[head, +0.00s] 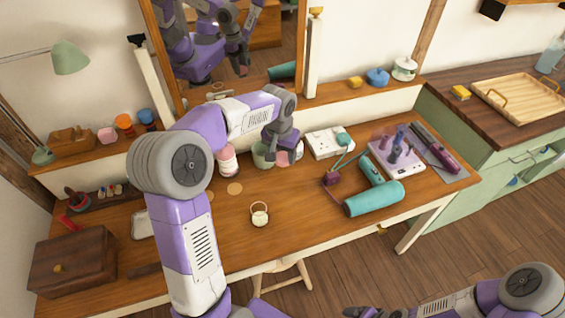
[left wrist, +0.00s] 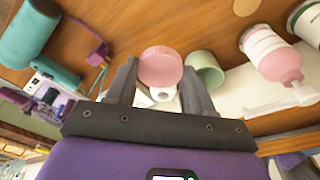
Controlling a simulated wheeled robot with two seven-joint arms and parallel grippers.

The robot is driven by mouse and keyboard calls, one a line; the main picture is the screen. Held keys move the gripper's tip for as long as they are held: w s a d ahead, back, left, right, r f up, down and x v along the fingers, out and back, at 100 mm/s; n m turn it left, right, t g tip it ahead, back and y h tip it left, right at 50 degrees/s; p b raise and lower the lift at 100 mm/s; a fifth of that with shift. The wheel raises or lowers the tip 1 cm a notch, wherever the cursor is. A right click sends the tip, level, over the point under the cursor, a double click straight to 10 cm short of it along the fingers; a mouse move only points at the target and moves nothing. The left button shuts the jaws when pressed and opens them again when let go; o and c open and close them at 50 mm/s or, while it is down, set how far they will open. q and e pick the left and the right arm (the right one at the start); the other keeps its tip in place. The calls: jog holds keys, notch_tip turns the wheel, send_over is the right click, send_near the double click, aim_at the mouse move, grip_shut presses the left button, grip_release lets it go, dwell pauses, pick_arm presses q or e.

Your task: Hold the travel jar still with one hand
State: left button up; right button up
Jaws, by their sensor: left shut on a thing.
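The travel jar, with a round pink lid (left wrist: 160,66) and a white body, is between the fingers of my left gripper (left wrist: 158,92) in the left wrist view. In the head view a bit of its pink (head: 282,159) shows below my left gripper (head: 284,154), which reaches down over the back of the table. The gripper is shut on the jar; the fingers hide much of its body. My right gripper (head: 364,312) is dark and partly cut off at the bottom edge of the head view, away from the table. Its jaws cannot be made out.
A pale green cup (head: 262,155) stands close beside the jar, and a pink-and-white bottle (head: 227,161) is further left. A teal hair dryer (head: 374,200) lies to the right. A small white pot with a ring (head: 260,215) stands near the front. The middle front is mostly clear.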

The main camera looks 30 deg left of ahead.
pick_arm(q)
jog(key=shift+r, duration=0.85)
jog(key=s+d+f, duration=0.1)
jog(key=d+f, duration=0.2)
jog(key=d, duration=0.4)
jog(key=s+d+f, duration=0.2)
jog(key=d+f, duration=0.2)
jog(key=d, duration=0.4)
jog(key=s+d+f+m, duration=0.1)
jog(key=d+f, duration=0.3)
jog(key=d, duration=0.3)
jog(key=shift+s+d, duration=0.4)
